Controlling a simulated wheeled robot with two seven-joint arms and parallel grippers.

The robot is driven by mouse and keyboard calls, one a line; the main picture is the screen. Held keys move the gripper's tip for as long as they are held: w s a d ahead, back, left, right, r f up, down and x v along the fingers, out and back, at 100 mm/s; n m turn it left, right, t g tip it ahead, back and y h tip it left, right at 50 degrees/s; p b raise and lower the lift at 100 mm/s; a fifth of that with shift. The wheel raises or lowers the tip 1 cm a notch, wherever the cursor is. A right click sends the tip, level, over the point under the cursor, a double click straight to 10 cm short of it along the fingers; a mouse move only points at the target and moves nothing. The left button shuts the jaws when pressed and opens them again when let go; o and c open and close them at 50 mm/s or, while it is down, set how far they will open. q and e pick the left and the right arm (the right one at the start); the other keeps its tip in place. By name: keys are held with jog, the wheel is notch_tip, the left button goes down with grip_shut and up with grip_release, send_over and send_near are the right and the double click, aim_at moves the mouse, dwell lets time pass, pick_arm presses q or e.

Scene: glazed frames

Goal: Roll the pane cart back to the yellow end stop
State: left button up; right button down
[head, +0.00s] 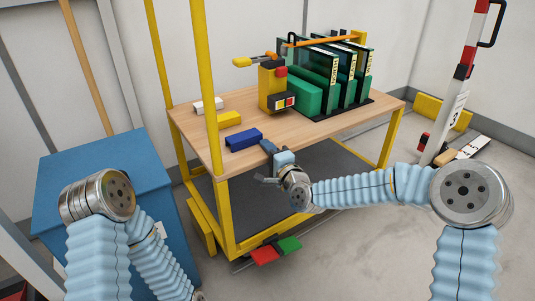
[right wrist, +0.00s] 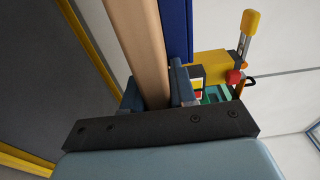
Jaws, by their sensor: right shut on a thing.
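The pane cart has a yellow frame, a wooden top (head: 330,125) and a dark lower deck. It stands in the middle of the head view. Dark green framed panes (head: 345,70) stand upright in a rack on its top. My right gripper (head: 277,155) is shut on the front edge of the wooden top; the right wrist view shows its fingers on both sides of the board (right wrist: 140,50). A yellow block (head: 443,112), seemingly the end stop, sits on the floor by the back wall, apart from the cart. My left arm is at the left; its gripper is out of view.
A red pedal (head: 265,255) and a green pedal (head: 289,244) sit low at the cart's front. A blue cabinet (head: 105,185) stands left of it. A red-and-white post (head: 460,90) stands right. Blue, yellow and white blocks lie on the top.

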jog(key=shift+s+a+f, duration=0.1)
jog(key=shift+s+a, duration=0.1)
jog(key=shift+a, duration=0.05)
jog(key=c, duration=0.8)
grip_release()
jog(key=shift+d, duration=0.1)
jog(key=shift+s+d, duration=0.1)
jog(key=p+v, duration=0.1)
jog(key=v, duration=1.2)
jog(key=shift+s, duration=0.2)
